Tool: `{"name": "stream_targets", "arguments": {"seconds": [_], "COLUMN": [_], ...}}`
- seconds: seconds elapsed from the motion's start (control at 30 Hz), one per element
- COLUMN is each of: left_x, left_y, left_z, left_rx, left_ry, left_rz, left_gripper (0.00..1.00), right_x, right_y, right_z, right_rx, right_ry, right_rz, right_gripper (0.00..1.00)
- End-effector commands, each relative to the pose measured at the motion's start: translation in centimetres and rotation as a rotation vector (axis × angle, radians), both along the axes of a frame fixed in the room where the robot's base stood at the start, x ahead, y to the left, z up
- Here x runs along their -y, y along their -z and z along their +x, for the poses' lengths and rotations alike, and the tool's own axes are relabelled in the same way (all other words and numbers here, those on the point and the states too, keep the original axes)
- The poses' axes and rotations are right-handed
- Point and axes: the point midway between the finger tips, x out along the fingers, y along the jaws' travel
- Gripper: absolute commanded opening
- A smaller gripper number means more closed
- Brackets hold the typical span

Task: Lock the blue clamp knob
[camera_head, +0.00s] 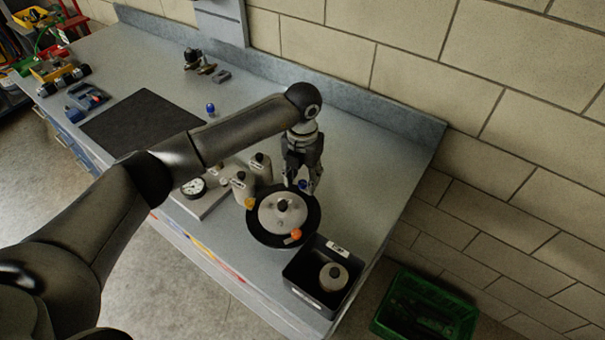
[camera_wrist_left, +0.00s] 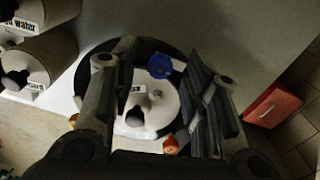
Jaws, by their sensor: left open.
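The blue clamp knob (camera_head: 303,184) sits on the far rim of a round vessel with a pale lid (camera_head: 281,214) in a black ring base. In the left wrist view the blue knob (camera_wrist_left: 160,66) shows near the top, between the open fingers and apart from them. My left gripper (camera_head: 301,183) is open, pointing down over the far side of the vessel; its fingers also show in the left wrist view (camera_wrist_left: 165,85). An orange knob (camera_head: 296,233) and a yellow knob (camera_head: 250,203) sit on the same rim. My right gripper is not in view.
Grey bottles (camera_head: 261,168) and a gauge (camera_head: 194,188) stand left of the vessel. A black bin (camera_head: 318,297) holding a round part is at front right. A green crate (camera_head: 424,308) is below the bench. A second blue-topped item (camera_head: 211,109) stands near the black mat (camera_head: 140,124).

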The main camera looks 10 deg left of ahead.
Motion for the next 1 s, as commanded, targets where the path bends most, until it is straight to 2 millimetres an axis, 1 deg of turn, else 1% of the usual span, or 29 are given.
{"name": "stream_targets", "arguments": {"seconds": [0.1, 0.3, 0.33, 0.6, 0.67, 0.87, 1.0], "left_x": [0.02, 0.01, 0.02, 0.02, 0.02, 0.01, 0.0], "left_y": [0.4, 0.46, 0.45, 0.42, 0.41, 0.47, 0.6], "left_z": [0.0, 0.01, 0.0, 0.0, 0.01, 0.01, 0.05], "left_rx": [0.0, 0.001, 0.001, 0.001, 0.001, 0.001, 0.002], "left_ry": [0.0, 0.0, 0.0, 0.0, 0.0, 0.009, 0.043], "left_rz": [-0.001, 0.0, 0.0, 0.0, 0.0, 0.0, 0.001], "left_gripper": [0.42, 0.42, 0.41, 0.07, 0.0, 0.0, 0.0], "right_x": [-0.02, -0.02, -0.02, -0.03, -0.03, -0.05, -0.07], "right_y": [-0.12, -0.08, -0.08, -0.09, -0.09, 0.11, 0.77], "right_z": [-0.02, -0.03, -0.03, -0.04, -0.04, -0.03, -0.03], "right_rx": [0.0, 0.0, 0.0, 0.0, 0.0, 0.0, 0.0], "right_ry": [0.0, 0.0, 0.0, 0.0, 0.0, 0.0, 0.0], "right_rz": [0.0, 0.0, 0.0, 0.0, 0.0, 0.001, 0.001], "right_gripper": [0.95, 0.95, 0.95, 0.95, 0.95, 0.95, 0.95]}}
